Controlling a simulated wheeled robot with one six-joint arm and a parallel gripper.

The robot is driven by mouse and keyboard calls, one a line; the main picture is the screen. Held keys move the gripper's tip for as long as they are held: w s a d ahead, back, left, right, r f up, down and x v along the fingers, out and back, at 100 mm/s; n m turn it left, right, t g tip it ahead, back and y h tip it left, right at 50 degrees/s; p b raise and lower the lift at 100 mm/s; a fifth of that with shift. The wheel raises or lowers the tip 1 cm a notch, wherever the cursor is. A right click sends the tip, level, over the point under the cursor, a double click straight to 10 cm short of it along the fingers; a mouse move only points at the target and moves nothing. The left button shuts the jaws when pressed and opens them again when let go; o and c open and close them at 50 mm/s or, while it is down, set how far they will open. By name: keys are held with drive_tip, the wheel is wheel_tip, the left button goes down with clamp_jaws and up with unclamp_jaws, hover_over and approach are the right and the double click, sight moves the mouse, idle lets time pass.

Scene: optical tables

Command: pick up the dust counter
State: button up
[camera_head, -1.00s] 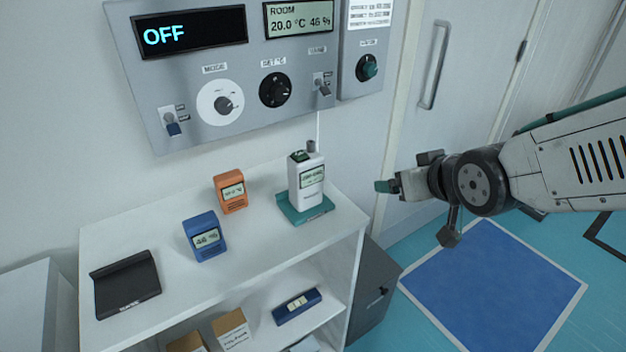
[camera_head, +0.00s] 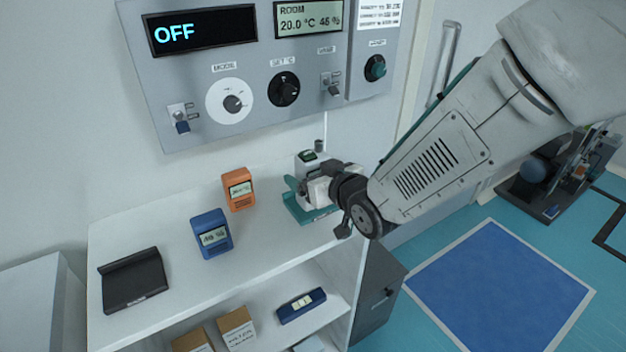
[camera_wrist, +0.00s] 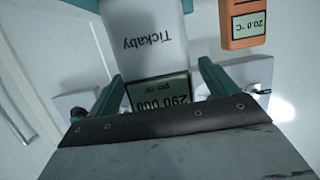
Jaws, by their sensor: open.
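The dust counter is a white boxy device with a dark green top (camera_head: 307,157), standing upright in a teal dock (camera_head: 297,212) at the right end of the white shelf top. My gripper (camera_head: 308,188) is in front of it and hides most of its face. In the wrist view the white dust counter (camera_wrist: 147,40) appears upside down, with the name "Tickaby" and a display reading 290 000. The teal fingers of my gripper (camera_wrist: 161,76) are open, one on each side of the counter's body. I cannot tell whether they touch it.
An orange meter (camera_head: 238,190) and a blue meter (camera_head: 212,234) stand to the left on the shelf top. A black empty stand (camera_head: 134,281) is at the far left. A control panel (camera_head: 160,95) is on the wall behind. Boxes and a blue level (camera_head: 302,306) lie on the lower shelf.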

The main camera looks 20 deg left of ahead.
drive_tip(key=shift+w+a+f, duration=0.1)
drive_tip(key=shift+w+a, duration=0.05)
drive_tip(key=shift+a, duration=0.05)
drive_tip(key=c, duration=1.3)
drive_tip(key=shift+c, duration=1.3)
drive_tip(key=shift+r, duration=0.2)
